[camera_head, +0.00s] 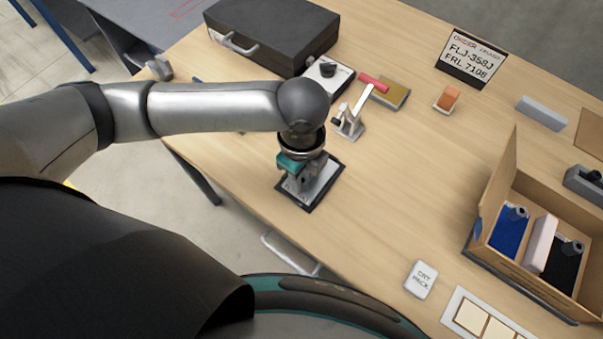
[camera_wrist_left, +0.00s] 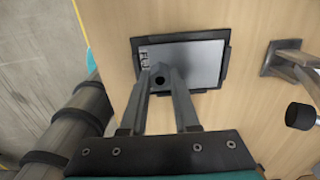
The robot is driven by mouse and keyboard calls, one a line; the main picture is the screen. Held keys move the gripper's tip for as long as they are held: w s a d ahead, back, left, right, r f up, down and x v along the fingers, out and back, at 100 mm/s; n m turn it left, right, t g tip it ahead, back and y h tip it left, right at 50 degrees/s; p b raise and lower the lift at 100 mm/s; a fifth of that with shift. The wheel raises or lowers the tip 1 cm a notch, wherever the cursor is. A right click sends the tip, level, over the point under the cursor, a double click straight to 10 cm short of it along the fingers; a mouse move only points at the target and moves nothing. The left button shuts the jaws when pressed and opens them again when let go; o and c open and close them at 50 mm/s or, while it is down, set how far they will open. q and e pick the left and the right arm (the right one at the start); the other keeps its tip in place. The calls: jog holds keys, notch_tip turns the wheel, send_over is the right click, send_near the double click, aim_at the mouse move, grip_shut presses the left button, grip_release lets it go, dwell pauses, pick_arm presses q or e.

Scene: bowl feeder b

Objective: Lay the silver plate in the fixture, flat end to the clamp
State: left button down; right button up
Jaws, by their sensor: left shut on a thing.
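The silver plate (camera_wrist_left: 205,62) is inside the black rim of the fixture (camera_wrist_left: 227,62) in the left wrist view, with dark lettering at its left end. In the head view the plate (camera_head: 294,188) and fixture (camera_head: 333,180) are partly covered by my gripper. My left gripper (camera_wrist_left: 160,80) is shut on the plate's grey knob. It also shows in the head view (camera_head: 307,189). I cannot tell whether the plate rests fully on the fixture floor, or which end is flat. My right gripper is not in view.
A black case (camera_head: 275,38) stands at the back left. A cardboard box (camera_head: 503,262) with blue, pink and black items is at the right. A white "DRY PACK" packet (camera_head: 420,279) lies near the front edge. The table's middle is clear.

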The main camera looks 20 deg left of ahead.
pick_arm(q)
jog(key=shift+f, duration=0.15)
jog(key=c, duration=0.7)
grip_release()
jog(key=shift+o, duration=0.2)
notch_tip(320, 180, up, 12)
jog(key=p, duration=0.3)
jog(key=shift+r+p, duration=0.2)
jog(key=shift+p, duration=0.1)
